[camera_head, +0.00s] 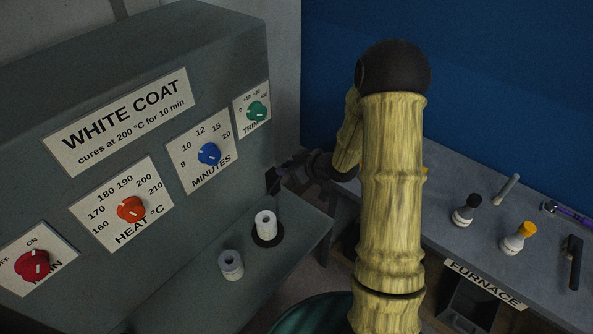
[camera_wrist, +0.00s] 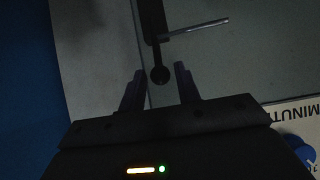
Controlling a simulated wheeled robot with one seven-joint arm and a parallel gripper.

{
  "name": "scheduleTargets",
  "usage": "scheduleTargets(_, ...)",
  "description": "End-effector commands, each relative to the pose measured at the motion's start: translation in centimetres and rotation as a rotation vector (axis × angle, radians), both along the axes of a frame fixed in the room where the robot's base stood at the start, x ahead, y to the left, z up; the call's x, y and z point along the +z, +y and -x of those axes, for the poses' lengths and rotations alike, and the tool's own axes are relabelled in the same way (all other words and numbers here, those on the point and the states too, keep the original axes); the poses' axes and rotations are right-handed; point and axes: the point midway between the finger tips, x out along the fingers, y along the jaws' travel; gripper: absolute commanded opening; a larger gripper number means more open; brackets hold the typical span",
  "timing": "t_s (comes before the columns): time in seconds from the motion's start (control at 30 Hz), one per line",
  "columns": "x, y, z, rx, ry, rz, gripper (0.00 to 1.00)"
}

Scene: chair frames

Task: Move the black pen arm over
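In the wrist view the black pen arm (camera_wrist: 153,22) is a thin dark bar with a round black knob (camera_wrist: 160,75) at its near end. A thin grey rod (camera_wrist: 195,29) sticks out sideways from it. My gripper (camera_wrist: 157,82) is open, with one finger on each side of the knob. A gap shows on both sides; I cannot tell the depth between them. In the head view a dark piece (camera_head: 273,181), likely the pen arm, is at the cabinet's right edge below the TRIM dial. My gripper (camera_head: 300,168) is beside it, dark and partly unclear.
The grey WHITE COAT cabinet (camera_head: 215,70) carries red, orange, blue and green knobs. A grey bench (camera_head: 465,190) at right holds bottles and a black handle (camera_head: 574,262). My arm hides part of the bench.

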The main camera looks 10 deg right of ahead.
Motion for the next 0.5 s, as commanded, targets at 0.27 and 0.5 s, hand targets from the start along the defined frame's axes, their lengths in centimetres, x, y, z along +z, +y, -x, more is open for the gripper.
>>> scheduleTargets(0.27, 0.09, -0.06, 0.06, 0.000, -0.001, -0.001, 0.10)
scheduleTargets(0.5, -0.54, -0.71, 0.82, -0.003, 0.001, 0.000, 0.10)
